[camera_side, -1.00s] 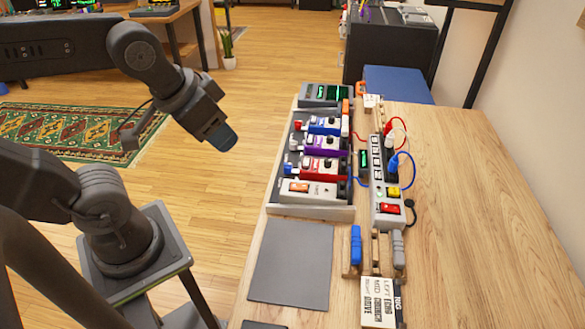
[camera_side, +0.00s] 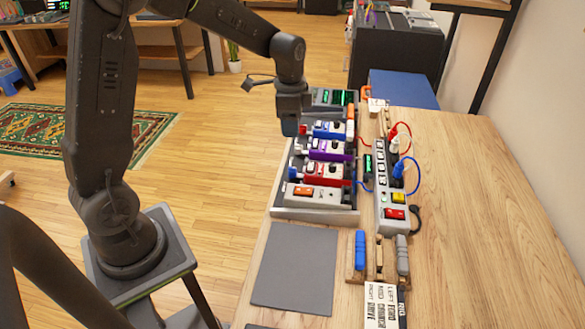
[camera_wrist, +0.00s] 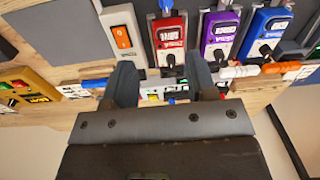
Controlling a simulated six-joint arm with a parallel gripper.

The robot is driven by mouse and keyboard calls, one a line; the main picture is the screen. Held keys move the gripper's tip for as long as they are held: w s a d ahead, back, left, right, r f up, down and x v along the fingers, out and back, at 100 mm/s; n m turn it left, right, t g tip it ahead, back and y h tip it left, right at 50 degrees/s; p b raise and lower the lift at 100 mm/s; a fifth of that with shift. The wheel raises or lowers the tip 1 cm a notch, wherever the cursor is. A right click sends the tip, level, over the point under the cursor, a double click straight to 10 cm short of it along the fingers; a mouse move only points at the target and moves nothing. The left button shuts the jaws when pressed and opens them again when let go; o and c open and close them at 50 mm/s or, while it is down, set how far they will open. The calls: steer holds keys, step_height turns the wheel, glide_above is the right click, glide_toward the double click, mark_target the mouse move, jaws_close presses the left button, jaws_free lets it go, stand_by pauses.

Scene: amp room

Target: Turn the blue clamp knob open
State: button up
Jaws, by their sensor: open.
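A small blue knob (camera_side: 291,172), which looks like the clamp knob, sits at the left edge of the pedalboard (camera_side: 312,216), beside the red pedal (camera_side: 326,174). In the wrist view a blue knob (camera_wrist: 165,5) is partly cut off at the top edge, above the red pedal (camera_wrist: 170,38). Which way the knob is turned is too small to tell. My gripper (camera_side: 290,128) points down above the far left part of the pedalboard, apart from the knob and farther back. In the wrist view its two fingers (camera_wrist: 162,85) are spread, with nothing held between them.
Purple (camera_side: 328,149) and blue (camera_side: 330,130) pedals stand behind the red one; a grey pedal (camera_side: 314,194) is in front. A power strip (camera_side: 391,185) with cables stands to the right. A dark mat (camera_side: 294,268) lies clear in front. A red knob (camera_side: 303,130) is near my gripper.

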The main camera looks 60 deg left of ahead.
mark_target(292, 168)
steer(key=shift+m, duration=0.4)
steer(key=f, duration=1)
steer(key=w+a+f, duration=0.1)
steer(key=f, duration=0.5)
steer(key=shift+a, duration=0.1)
steer(key=c, duration=0.9)
steer(key=shift+c, duration=0.2)
